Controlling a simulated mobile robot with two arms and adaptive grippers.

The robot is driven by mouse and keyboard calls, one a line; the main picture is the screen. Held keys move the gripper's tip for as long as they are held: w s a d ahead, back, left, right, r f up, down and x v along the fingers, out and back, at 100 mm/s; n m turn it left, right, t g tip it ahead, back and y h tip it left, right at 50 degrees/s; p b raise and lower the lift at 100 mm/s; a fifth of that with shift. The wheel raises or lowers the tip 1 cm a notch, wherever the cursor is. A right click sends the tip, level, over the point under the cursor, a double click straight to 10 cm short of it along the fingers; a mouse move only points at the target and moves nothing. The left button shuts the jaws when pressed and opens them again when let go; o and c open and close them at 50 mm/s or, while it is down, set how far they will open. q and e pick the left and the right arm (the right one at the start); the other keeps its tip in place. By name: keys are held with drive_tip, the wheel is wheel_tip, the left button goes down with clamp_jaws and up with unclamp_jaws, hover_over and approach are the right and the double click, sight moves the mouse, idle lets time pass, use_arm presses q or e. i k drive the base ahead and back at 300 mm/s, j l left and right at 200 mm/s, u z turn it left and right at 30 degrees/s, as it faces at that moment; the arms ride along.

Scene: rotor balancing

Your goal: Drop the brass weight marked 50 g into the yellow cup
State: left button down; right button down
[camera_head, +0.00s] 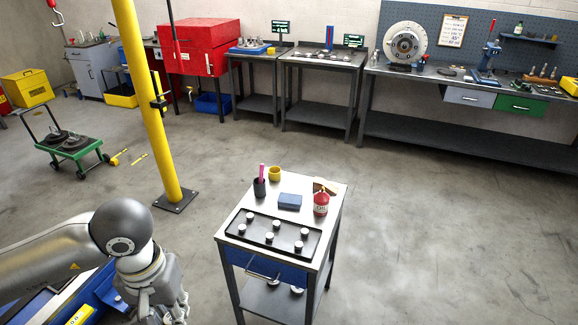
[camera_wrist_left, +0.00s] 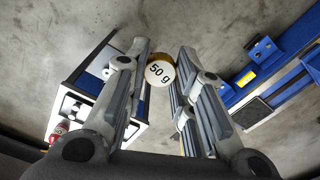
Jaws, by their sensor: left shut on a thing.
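The brass weight marked 50 g (camera_wrist_left: 160,72) shows its round labelled face between the fingertips of my left gripper (camera_wrist_left: 160,70) in the left wrist view. The gripper is shut on it. In the head view my left gripper (camera_head: 160,308) is at the lower left, beside the small cart and apart from it; the weight cannot be made out there. The yellow cup (camera_head: 274,173) stands upright at the back of the cart's top, to the right of and beyond my gripper. My right gripper is not in view.
The cart top (camera_head: 325,208) also bears a dark cup with a pink item (camera_head: 260,187), a blue block (camera_head: 290,201), a red bottle (camera_head: 321,204), a brush, and a black tray (camera_head: 258,243) with several weights. A yellow post (camera_head: 147,105) stands behind my left arm. Floor right of the cart is clear.

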sight(273, 178)
drive_tip(key=i+l+u, duration=0.1)
drive_tip(key=l, duration=0.35)
drive_tip(key=i+l, duration=0.2)
drive_tip(key=l, duration=0.25)
drive_tip(key=i+l+u, duration=0.15)
drive_tip(key=l, duration=0.3)
drive_tip(key=i+l+u, duration=0.1)
drive_tip(key=l, duration=0.4)
drive_tip(key=i+l, duration=0.1)
drive_tip(key=l, duration=0.4)
drive_tip(key=i+l+u, duration=0.15)
drive_tip(key=i+l, duration=0.2)
drive_tip(key=i+l+u, duration=0.1)
drive_tip(key=i+l, duration=0.25)
drive_tip(key=i+l+u, duration=0.15)
drive_tip(key=i+l, duration=0.15)
drive_tip(key=l, duration=0.25)
drive_tip(key=i+u, duration=0.25)
drive_tip(key=i, duration=0.65)
